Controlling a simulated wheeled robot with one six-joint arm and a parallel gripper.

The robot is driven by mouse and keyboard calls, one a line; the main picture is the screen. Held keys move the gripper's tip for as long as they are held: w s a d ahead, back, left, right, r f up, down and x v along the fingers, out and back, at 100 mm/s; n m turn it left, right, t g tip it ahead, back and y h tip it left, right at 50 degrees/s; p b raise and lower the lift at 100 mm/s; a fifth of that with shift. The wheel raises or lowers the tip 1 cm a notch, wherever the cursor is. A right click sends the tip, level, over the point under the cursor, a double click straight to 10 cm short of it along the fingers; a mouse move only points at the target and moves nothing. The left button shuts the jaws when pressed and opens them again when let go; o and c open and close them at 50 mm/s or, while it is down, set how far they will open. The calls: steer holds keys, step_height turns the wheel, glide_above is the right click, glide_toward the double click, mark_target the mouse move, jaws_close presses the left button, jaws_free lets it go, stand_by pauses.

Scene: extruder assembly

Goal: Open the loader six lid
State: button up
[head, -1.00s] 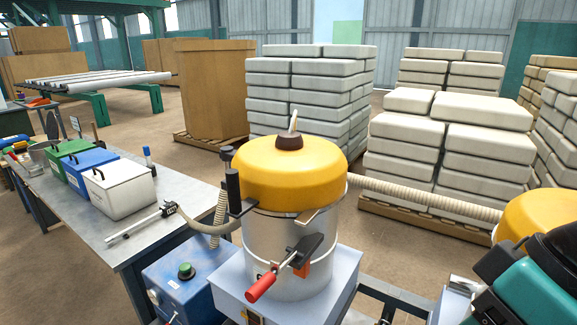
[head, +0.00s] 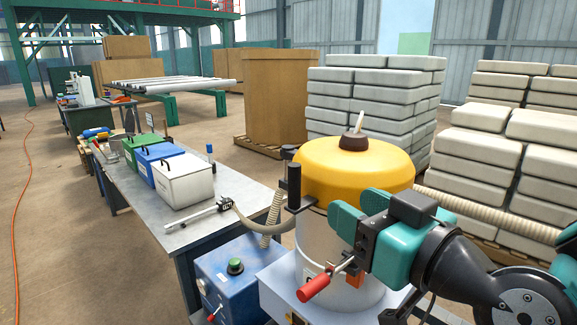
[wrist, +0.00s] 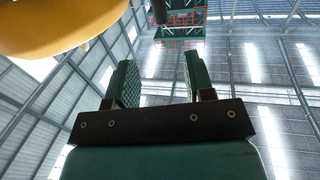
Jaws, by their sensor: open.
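The loader with a yellow domed lid (head: 352,170) stands in front of me, its lid seated on a grey cylinder (head: 318,240). A dark knob with a pale tip (head: 355,137) sits on top of the lid. A red-handled lever (head: 315,288) sticks out at the cylinder's front; its clamp is partly hidden by my arm. My gripper (head: 360,215) is in front of the cylinder's right side, just below the lid rim. In the wrist view my gripper (wrist: 160,82) is open with nothing between its fingers, and the yellow lid (wrist: 60,25) shows at upper left.
A ribbed hose (head: 490,213) runs right from the loader. A black post (head: 294,185) stands at the lid's left edge. A workbench (head: 165,228) on the left holds white, blue and green boxes. A blue control box (head: 240,270) sits at lower left. Stacked pale sacks (head: 370,100) stand behind.

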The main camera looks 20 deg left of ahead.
mark_target(299, 175)
steer(key=p+x, duration=0.8)
steer(key=x, duration=0.7)
steer(key=shift+r, duration=0.1)
steer(key=shift+w+a, duration=0.2)
steer(key=shift+a, duration=0.15)
jaws_close()
